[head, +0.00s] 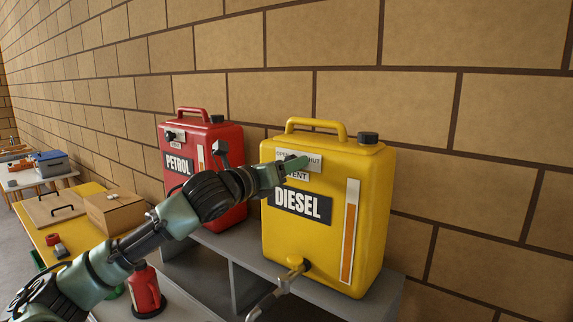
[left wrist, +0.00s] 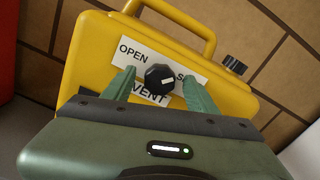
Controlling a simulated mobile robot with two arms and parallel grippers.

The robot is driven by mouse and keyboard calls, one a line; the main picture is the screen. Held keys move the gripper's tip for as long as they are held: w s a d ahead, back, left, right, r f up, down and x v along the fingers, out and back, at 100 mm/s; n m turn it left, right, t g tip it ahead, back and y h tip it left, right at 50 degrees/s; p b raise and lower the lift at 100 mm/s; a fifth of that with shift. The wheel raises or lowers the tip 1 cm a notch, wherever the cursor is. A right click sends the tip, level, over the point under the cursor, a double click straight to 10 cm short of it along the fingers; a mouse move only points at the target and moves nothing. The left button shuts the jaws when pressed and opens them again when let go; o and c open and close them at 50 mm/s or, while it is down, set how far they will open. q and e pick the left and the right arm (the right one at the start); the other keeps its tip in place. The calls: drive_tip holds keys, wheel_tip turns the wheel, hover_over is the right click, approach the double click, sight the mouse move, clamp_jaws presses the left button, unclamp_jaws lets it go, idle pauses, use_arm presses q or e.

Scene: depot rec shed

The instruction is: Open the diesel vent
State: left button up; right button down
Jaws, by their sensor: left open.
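The yellow diesel can (head: 375,200) stands on a grey shelf against the wall, with a DIESEL label on its front. Its vent knob (left wrist: 159,76) is black and round, on a white plate (left wrist: 130,52) marked OPEN at left and SHUT, partly hidden, at right. The knob's pale mark sits on its right side, towards SHUT. My left gripper (head: 292,166) is at the vent plate and hides the knob in the head view. In the left wrist view its green fingers are open, one on each side of the knob, with no clear grip. My right gripper is out of view.
A red petrol can (head: 232,140) stands left of the diesel can, partly behind my left arm. A red bottle (head: 145,290) and a cardboard box (head: 115,211) are at lower left.

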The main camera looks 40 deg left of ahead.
use_arm(q)
drive_tip(key=shift+c, duration=0.4)
clamp_jaws()
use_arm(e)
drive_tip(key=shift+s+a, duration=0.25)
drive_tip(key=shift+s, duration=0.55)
use_arm(q)
drive_tip(key=shift+n, duration=0.4)
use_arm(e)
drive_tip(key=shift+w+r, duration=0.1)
use_arm(q)
drive_tip(key=shift+w+f+n+p, duration=0.1)
drive_tip(key=shift+n+p, duration=1.45)
drive_tip(key=shift+n, duration=2.75)
drive_tip(key=shift+f+n+p, duration=0.1)
drive_tip(key=shift+n+p, duration=1.4)
drive_tip(key=shift+n, duration=2.8)
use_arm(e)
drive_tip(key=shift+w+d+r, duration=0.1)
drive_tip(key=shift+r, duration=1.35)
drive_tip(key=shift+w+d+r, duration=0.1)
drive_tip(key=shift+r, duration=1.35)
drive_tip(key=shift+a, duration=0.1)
